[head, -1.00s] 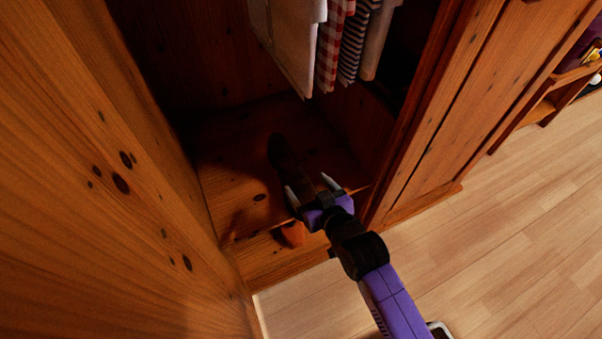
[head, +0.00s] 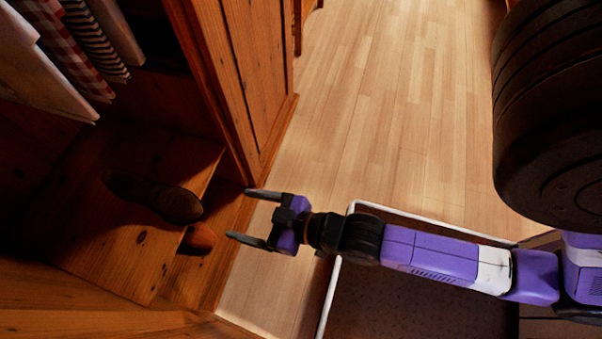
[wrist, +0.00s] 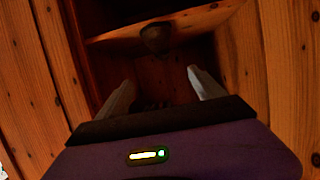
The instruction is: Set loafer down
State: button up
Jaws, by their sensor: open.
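The dark brown loafer (head: 172,202) lies on the wooden shelf (head: 118,222) inside the wardrobe, one end close to the shelf's front edge. In the wrist view one end of the loafer (wrist: 155,38) shows at the shelf edge, ahead of the fingers. My gripper (head: 246,216) is open and empty, in front of the wardrobe opening and apart from the loafer. Its two fingers point toward the wardrobe, and they also show in the wrist view (wrist: 158,90).
Hanging clothes (head: 75,45) are above the shelf. The wardrobe's door or side panel (head: 235,80) stands beside the opening. A white-edged dark mat or tray (head: 415,300) lies under my arm. Wooden floor (head: 385,110) is clear beyond.

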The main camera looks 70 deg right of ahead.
jog(key=s+r, duration=1.1)
jog(key=s, duration=0.2)
jog(key=shift+s+d+r+t, duration=0.2)
jog(key=shift+s+r+t, duration=0.1)
notch_tip(320, 180, up, 24)
jog(key=p, duration=2.3)
jog(key=shift+f, duration=0.25)
